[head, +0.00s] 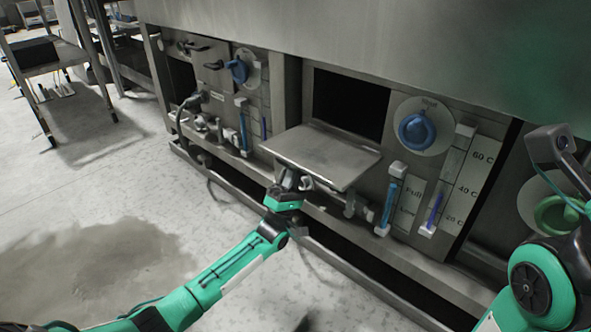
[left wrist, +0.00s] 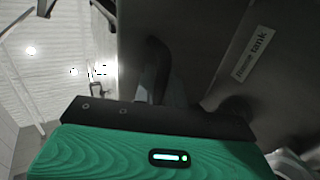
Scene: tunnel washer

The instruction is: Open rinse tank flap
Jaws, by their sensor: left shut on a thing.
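The rinse tank flap (head: 322,155) is a grey metal plate. In the head view it stands swung out, roughly level, below a dark square opening (head: 348,103). My left gripper (head: 291,180) is under the flap's near left edge, shut on its handle; in the head view the flap and gripper hide most of the grip. In the left wrist view the flap (left wrist: 215,30) fills the upper right and carries a white label (left wrist: 252,54) reading "tank". The dark curved handle (left wrist: 157,62) runs down to the jaws. My right arm shows at the right edge, but its jaws do not.
Right of the opening are a blue round knob (head: 416,131) and gauges (head: 393,195) with blue columns. Another blue knob (head: 238,71) and pipe fittings (head: 205,125) are to the left. A low rail runs along the machine. The floor in front is clear.

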